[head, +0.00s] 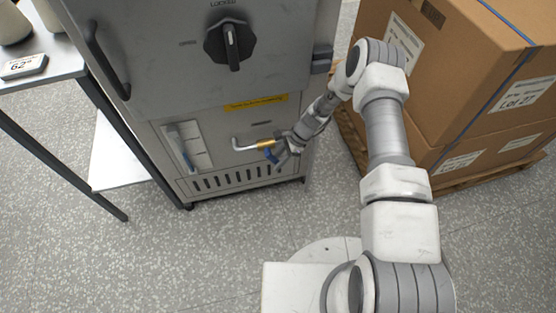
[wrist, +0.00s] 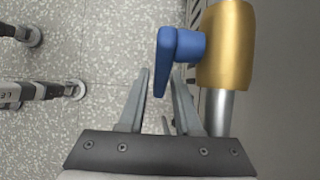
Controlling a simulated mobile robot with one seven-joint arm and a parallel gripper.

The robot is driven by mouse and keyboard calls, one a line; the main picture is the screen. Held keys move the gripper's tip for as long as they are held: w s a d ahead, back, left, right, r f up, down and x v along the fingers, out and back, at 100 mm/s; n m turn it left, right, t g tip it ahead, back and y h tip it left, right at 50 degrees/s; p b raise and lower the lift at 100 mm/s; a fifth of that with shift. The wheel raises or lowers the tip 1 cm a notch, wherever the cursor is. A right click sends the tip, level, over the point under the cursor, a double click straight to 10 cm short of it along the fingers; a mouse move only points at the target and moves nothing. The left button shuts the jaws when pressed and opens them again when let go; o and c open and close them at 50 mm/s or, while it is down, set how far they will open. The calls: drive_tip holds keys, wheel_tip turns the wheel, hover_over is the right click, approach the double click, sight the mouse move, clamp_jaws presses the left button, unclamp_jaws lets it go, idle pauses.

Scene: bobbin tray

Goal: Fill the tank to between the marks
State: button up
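The tank cabinet (head: 160,90) is a grey metal unit in the head view. A pale sight window (head: 188,147) is at its lower left; its level and marks are too small to read. A bent pipe with a brass valve (head: 264,144) sticks out at the lower front. The brass body (wrist: 226,45) and its blue lever (wrist: 166,62) show large in the wrist view. My gripper (head: 278,155) is at the valve. In the wrist view my gripper (wrist: 160,75) has its fingers apart, with the lever's free end between them; firm contact is not clear.
A black rotary knob (head: 230,43) and a side handle (head: 103,60) are on the upper front. A yellow label (head: 256,102) sits above the valve. Boxes (head: 445,70) on a pallet stand right. A table (head: 60,65) with a small display (head: 24,66) stands left. Speckled floor is clear in front.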

drive_tip(key=shift+r, duration=0.1)
drive_tip(key=p+v, duration=0.4)
drive_tip(key=v, duration=1.3)
drive_tip(key=shift+r, duration=0.15)
